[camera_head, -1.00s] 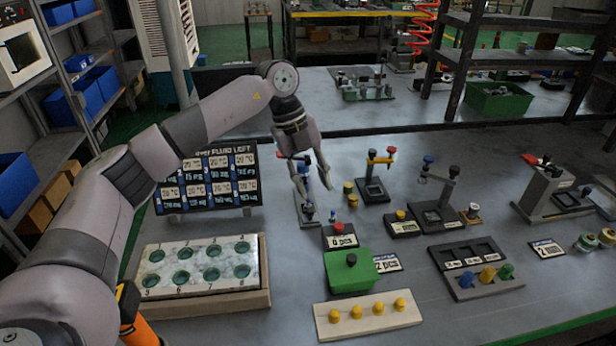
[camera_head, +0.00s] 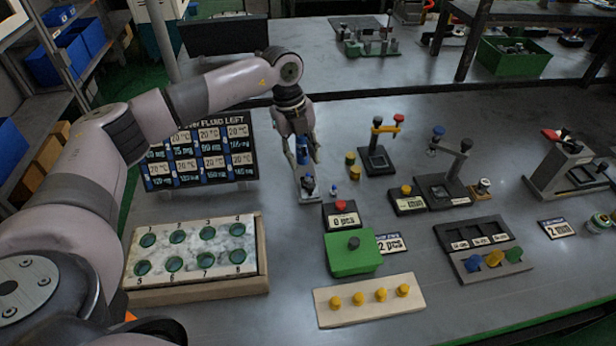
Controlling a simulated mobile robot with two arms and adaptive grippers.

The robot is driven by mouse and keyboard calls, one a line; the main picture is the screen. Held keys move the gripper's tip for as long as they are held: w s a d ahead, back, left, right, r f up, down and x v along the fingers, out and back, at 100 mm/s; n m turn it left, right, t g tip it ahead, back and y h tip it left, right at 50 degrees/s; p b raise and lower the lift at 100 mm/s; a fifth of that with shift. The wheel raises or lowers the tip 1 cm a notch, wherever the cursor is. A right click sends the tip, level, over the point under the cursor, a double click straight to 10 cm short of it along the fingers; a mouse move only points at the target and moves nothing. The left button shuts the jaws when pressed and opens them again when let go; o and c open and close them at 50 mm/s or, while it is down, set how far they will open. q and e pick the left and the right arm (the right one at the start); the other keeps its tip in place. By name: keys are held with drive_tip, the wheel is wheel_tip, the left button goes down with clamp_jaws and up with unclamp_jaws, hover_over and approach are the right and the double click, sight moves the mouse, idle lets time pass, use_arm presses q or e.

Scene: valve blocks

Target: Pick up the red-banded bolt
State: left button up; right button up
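I cannot make out a bolt with a red band for certain at this size. My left gripper (camera_head: 303,163) points down at the blue-and-grey stand (camera_head: 308,190) in the middle of the table. Its fingers are apart, one on each side of the stand's blue upper part, which they partly hide. I cannot tell whether they touch it. A small blue-topped piece (camera_head: 333,190) stands just right of the stand. A red knob (camera_head: 341,205) sits on a dark block labelled "0 pcs". My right gripper is not in view.
A green box (camera_head: 352,262) and a pale board with yellow pegs (camera_head: 369,300) stand in front. A marbled plate with numbered holes (camera_head: 192,249) and a label board (camera_head: 200,155) are at left. Several valve fixtures, such as a grey one (camera_head: 572,165), stand at right.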

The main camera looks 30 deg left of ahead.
sight(308, 175)
use_arm(q)
drive_tip(key=f, duration=0.2)
drive_tip(key=f+p, duration=0.1)
drive_tip(key=f, duration=0.1)
drive_tip(key=w+f, duration=0.1)
drive_tip(key=f, duration=0.1)
drive_tip(key=shift+d+f, duration=0.2)
drive_tip(key=shift+d, duration=0.1)
drive_tip(key=shift+c, duration=0.6)
clamp_jaws()
